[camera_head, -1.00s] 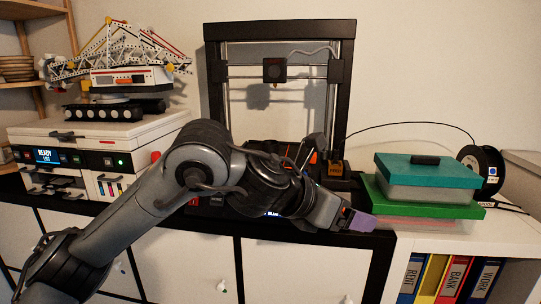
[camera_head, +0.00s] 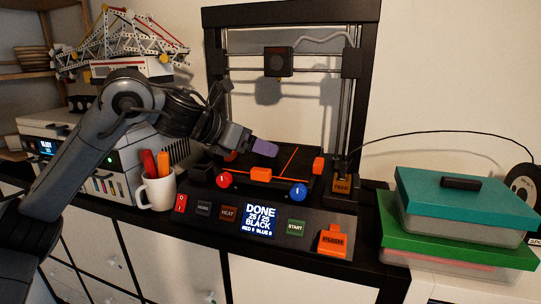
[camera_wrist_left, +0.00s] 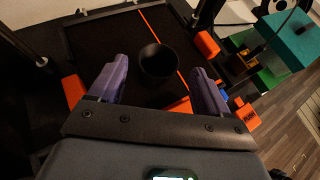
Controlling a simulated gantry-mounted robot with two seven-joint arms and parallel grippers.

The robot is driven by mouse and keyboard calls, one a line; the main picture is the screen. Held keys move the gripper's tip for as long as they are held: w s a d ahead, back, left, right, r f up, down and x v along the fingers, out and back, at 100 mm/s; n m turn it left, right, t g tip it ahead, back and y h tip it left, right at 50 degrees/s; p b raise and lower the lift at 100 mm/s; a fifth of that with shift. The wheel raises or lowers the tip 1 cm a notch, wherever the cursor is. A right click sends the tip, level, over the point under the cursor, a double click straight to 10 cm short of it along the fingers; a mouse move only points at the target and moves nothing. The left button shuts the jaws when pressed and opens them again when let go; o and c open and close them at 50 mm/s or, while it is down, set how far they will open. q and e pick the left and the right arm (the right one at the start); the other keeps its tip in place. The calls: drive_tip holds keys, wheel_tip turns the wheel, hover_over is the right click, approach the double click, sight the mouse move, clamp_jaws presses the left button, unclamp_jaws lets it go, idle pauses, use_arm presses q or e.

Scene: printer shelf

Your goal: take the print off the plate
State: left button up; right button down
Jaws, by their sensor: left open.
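The 3D printer's dark plate (camera_head: 300,160) has an orange line across it and orange clips at its edges. The print, a round black cup-like piece (camera_wrist_left: 159,63), stands on the plate in the left wrist view, beside the orange line. In the head view I cannot make it out, as it is dark on dark and near my gripper. My left gripper (camera_head: 262,147) is over the plate with purple fingers. In the left wrist view its fingers (camera_wrist_left: 161,75) are apart, one to each side of the print, with nothing held. My right gripper is not in view.
The printer's front panel screen (camera_head: 259,220) reads DONE, 25/25, BLACK. A red ball knob (camera_head: 224,180) and a blue one (camera_head: 297,192) stand at the plate's front. Lidded boxes (camera_head: 455,195) stand at right. The print head (camera_head: 279,62) is high.

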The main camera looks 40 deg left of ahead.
use_arm(q)
drive_tip(key=shift+w+d+f, duration=0.15)
drive_tip(key=shift+w+f, duration=0.05)
drive_tip(key=shift+w, duration=0.25)
drive_tip(key=p+x, duration=0.2)
drive_tip(key=x, duration=0.2)
drive_tip(key=shift+w, duration=0.3)
drive_tip(key=shift+w+f, duration=0.2)
drive_tip(key=shift+w, duration=0.1)
drive_tip(key=c, duration=1)
drive_tip(key=shift+c, duration=0.2)
drive_tip(key=shift+r, duration=0.2)
